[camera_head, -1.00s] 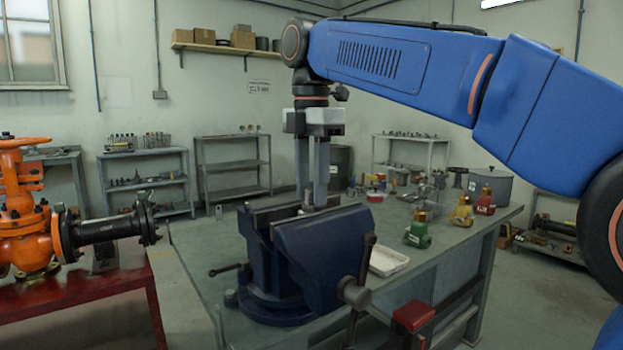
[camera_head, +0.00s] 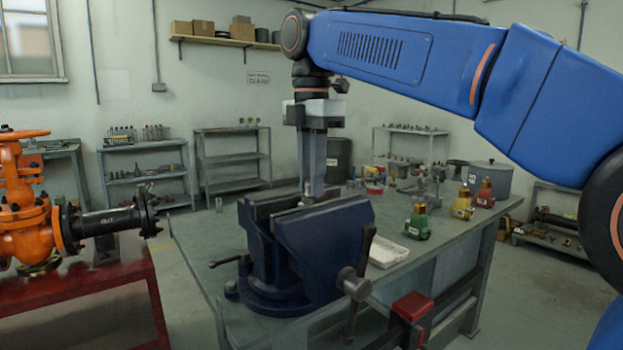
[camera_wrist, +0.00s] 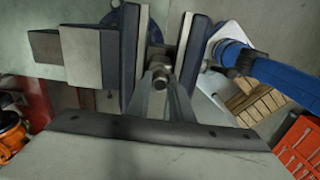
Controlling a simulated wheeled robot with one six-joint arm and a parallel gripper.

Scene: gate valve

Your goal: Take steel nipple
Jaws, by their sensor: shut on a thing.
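The steel nipple (camera_wrist: 160,76) is a small grey metal piece in the wrist view, between my fingertips and in the gap between the vise jaws. In the head view only a small bit of the nipple (camera_head: 307,191) shows beside the fingers. My gripper (camera_head: 312,198) points straight down over the dark blue bench vise (camera_head: 325,250), with its fingers close together. In the wrist view my gripper (camera_wrist: 161,74) is shut on the nipple. The vise jaws stand apart on both sides of it. The nipple's lower part is hidden.
The grey workbench (camera_head: 400,275) carries a white tray (camera_head: 388,250), a green fitting (camera_head: 418,222), a yellow one (camera_head: 462,205) and a red one (camera_head: 485,193). An orange gate valve (camera_head: 22,220) stands on a red table at left. The vise jaws flank my fingers closely.

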